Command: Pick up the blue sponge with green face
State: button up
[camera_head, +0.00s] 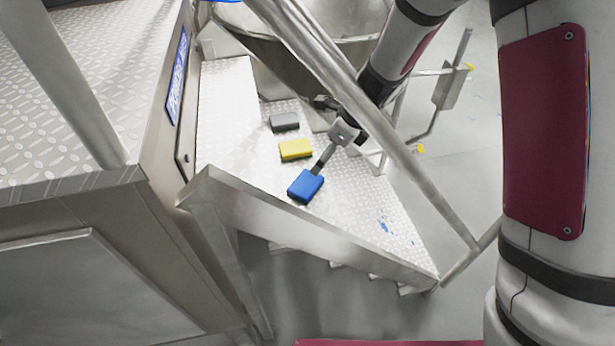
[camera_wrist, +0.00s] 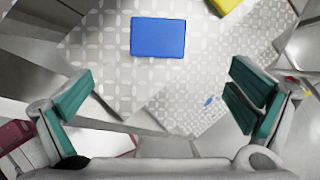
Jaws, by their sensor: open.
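The blue sponge (camera_head: 306,186) lies on the metal tread-plate platform, nearest the platform's front edge. In the wrist view the blue sponge (camera_wrist: 158,37) is a flat blue rectangle at top centre, beyond the fingertips. No green face shows in either view. My gripper (camera_wrist: 158,95) is open and empty, with teal pads on both fingers spread wide. In the head view my gripper (camera_head: 327,158) is above and beside the sponge, partly hidden by a rail; I cannot tell whether it touches the sponge.
A yellow sponge (camera_head: 295,149) and a grey block (camera_head: 284,122) lie behind the blue sponge in a row. A slanted metal handrail (camera_head: 340,90) crosses in front of my arm. A steel vessel (camera_head: 290,62) stands behind. The platform's right part (camera_head: 385,225) is bare apart from blue specks.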

notch_tip(320, 180, down, 2)
send_over(306, 183)
jog(key=d, duration=0.3)
jog(key=shift+m, duration=0.3)
jog(key=f, duration=0.4)
jog(key=s+f, duration=0.1)
jog(key=f, duration=0.2)
jog(key=shift+a+b, duration=0.25)
jog(key=shift+b, duration=0.05)
jog(key=shift+p+x, duration=0.3)
jog(key=shift+x, duration=2.4)
jog(key=shift+a+r, duration=0.1)
jog(key=shift+a, duration=0.05)
jog(key=c, duration=0.9)
jog(key=shift+r, duration=0.1)
notch_tip(306, 183, up, 10)
jog(key=d+r+n+g+h, duration=0.2)
jog(key=d+r+n+g, duration=0.1)
jog(key=d+n, duration=0.85)
jog(key=d+r+n+g+h, duration=0.2)
jog(key=d+r+n+g, duration=0.15)
jog(key=d+n, duration=0.75)
jog(key=shift+n, duration=0.65)
jog(key=s+f, duration=0.1)
jog(key=f, duration=0.1)
jog(key=s+f, duration=0.1)
jog(key=s+a+f, duration=0.1)
jog(key=s+f, duration=0.1)
jog(key=shift+s+f, duration=0.1)
jog(key=shift+f, duration=0.25)
